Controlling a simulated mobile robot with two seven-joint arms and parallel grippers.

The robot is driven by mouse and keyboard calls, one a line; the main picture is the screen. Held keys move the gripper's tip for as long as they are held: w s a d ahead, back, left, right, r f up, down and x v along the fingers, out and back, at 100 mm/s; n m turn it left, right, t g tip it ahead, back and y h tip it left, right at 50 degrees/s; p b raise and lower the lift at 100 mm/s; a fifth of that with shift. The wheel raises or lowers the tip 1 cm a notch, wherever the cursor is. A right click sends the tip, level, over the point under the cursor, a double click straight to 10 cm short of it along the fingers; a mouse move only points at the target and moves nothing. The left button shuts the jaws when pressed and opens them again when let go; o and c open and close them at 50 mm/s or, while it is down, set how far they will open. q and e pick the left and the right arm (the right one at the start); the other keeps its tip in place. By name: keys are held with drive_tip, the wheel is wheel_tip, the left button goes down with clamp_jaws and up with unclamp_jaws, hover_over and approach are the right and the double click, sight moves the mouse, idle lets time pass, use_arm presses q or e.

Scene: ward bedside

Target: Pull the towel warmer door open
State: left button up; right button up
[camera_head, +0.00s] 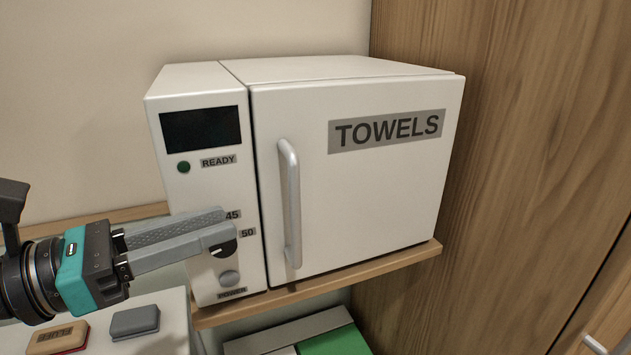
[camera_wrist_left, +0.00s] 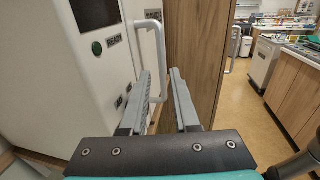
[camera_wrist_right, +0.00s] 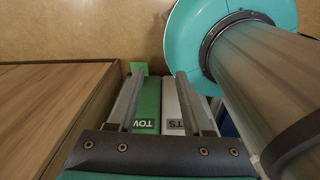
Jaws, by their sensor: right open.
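The white towel warmer (camera_head: 180,85) sits on a wooden shelf, its door (camera_head: 370,205) shut and marked TOWELS. A pale vertical bar handle (camera_head: 290,205) stands off the door's left side. My left gripper (camera_head: 228,232) is in front of the control panel, left of the handle and apart from it. In the left wrist view my left gripper (camera_wrist_left: 161,75) is open and empty, and the handle (camera_wrist_left: 162,50) shows beyond and between its fingertips. My right gripper (camera_wrist_right: 157,75) is open, pointing down, away from the warmer; it is out of the head view.
The shelf's edge (camera_head: 350,275) runs under the warmer. A wooden cabinet (camera_head: 520,150) stands close on the right. A white surface at lower left holds a grey block (camera_head: 135,321) and a tan block (camera_head: 60,338). A green box (camera_wrist_right: 147,105) lies below my right gripper.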

sight(316, 192)
use_arm(q)
drive_tip(key=p+x, duration=0.4)
drive_tip(key=x, duration=0.8)
drive_tip(key=shift+w+d, duration=0.2)
drive_tip(key=shift+d, duration=0.1)
drive_tip(key=shift+w+d, duration=0.25)
drive_tip(key=shift+d, duration=0.25)
drive_tip(key=shift+c, duration=0.2)
clamp_jaws()
idle(0.3)
